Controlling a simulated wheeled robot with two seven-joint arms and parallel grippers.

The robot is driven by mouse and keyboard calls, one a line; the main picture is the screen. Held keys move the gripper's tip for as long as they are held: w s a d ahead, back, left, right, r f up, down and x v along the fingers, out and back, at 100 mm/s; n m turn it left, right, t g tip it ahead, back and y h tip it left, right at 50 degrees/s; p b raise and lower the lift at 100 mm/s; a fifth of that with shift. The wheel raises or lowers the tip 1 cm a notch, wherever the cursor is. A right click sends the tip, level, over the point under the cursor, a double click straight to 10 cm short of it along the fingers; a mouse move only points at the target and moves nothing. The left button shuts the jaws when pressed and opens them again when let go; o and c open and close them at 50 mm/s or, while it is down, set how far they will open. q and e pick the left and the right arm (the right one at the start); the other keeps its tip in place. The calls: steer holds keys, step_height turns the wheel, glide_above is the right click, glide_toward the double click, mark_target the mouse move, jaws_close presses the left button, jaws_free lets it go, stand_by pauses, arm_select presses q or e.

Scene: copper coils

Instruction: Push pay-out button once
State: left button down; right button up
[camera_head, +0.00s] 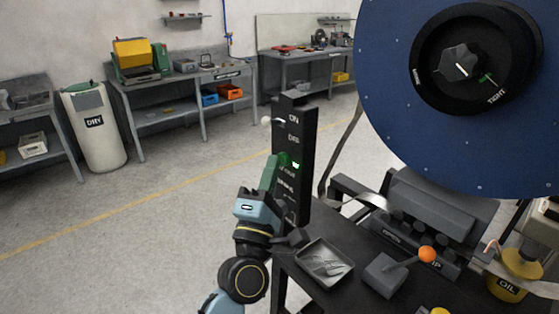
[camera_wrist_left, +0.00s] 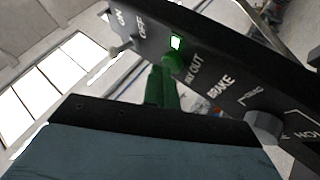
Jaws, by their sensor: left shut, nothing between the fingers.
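The pay-out button is a round green knob (camera_wrist_left: 174,63) beside the partly covered "PAY OUT" lettering in the left wrist view. It sits on a dark upright control panel (camera_head: 303,140), which also fills the upper right of the left wrist view (camera_wrist_left: 225,75). A small green lamp (camera_head: 296,165) is lit beside it and also shows in the left wrist view (camera_wrist_left: 176,42). My left gripper (camera_head: 271,165) is shut and empty, its green fingers (camera_wrist_left: 161,75) pointing at the button. The fingertips are at or very near the button; I cannot tell whether they touch.
A white-tipped switch lever (camera_head: 266,121) sticks out by ON/OFF. A dark knob (camera_wrist_left: 264,126) is below BRAKE. A metal tray (camera_head: 325,262) and an orange-knobbed lever (camera_head: 427,254) are on the black bench. A large blue reel (camera_head: 390,130) hangs at right.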

arm_select(q)
steer(key=shift+d, duration=0.1)
stand_by(0.5)
steer(key=shift+s+a, duration=0.6)
steer(key=shift+a, duration=0.05)
steer(key=shift+p, duration=0.3)
steer(key=s+a+p, duration=0.1)
steer(key=s+a, duration=0.2)
steer(key=shift+s+a, duration=0.25)
stand_by(0.3)
